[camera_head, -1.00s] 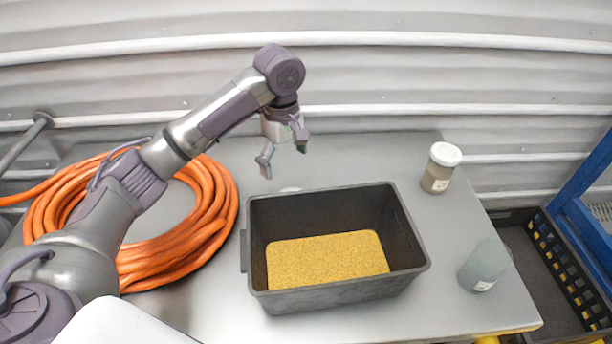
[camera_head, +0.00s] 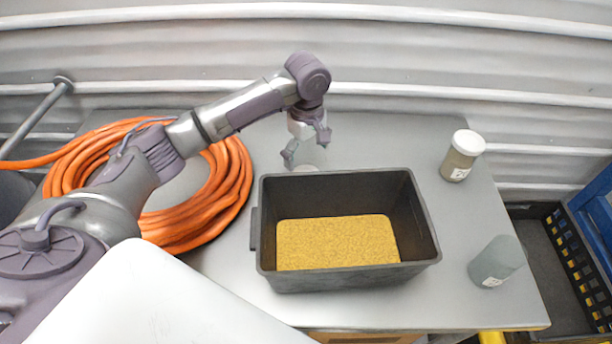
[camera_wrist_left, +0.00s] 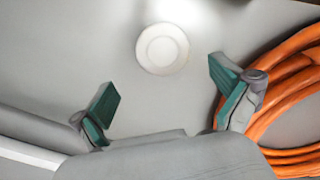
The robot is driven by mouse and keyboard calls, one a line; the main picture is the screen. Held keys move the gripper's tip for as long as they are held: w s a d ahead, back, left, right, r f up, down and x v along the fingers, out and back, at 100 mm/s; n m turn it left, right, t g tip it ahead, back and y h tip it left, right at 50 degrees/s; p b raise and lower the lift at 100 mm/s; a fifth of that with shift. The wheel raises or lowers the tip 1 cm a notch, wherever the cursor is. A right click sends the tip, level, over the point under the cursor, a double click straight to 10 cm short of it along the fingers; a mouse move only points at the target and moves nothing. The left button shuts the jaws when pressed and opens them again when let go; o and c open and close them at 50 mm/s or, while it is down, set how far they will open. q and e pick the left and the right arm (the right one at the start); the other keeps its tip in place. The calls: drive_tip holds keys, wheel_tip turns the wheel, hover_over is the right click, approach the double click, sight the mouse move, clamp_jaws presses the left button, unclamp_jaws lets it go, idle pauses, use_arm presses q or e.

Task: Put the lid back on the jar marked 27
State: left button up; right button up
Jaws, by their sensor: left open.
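A round white lid (camera_wrist_left: 163,48) lies flat on the grey table. In the head view the lid (camera_head: 305,168) shows just behind the bin's back rim, partly hidden. My left gripper (camera_head: 307,148) is open and empty above the table close to the lid. In the left wrist view the lid is ahead of and between the open fingers (camera_wrist_left: 163,90), not touched by them. A grey, see-through jar with no lid (camera_head: 497,261) stands at the right front of the table. Its label is too small to read. My right gripper is not in view.
A dark bin (camera_head: 428,215) with yellow granules stands mid-table, just in front of my left gripper. A jar with a white lid (camera_head: 462,156) stands at the back right. An orange hose coil (camera_head: 228,200) lies on the left. The table between bin and jars is clear.

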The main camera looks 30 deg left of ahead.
use_arm(q)
drive_tip(key=shift+f, duration=0.7)
drive_tip(key=shift+f, duration=0.1)
drive_tip(key=shift+s+f+p, duration=0.15)
drive_tip(key=shift+f+p, duration=0.2)
wheel_tip(320, 180, down, 4)
drive_tip(key=shift+s+f+p, duration=0.15)
drive_tip(key=shift+f+p, duration=0.05)
drive_tip(key=shift+p, duration=0.25)
drive_tip(key=c, duration=0.7)
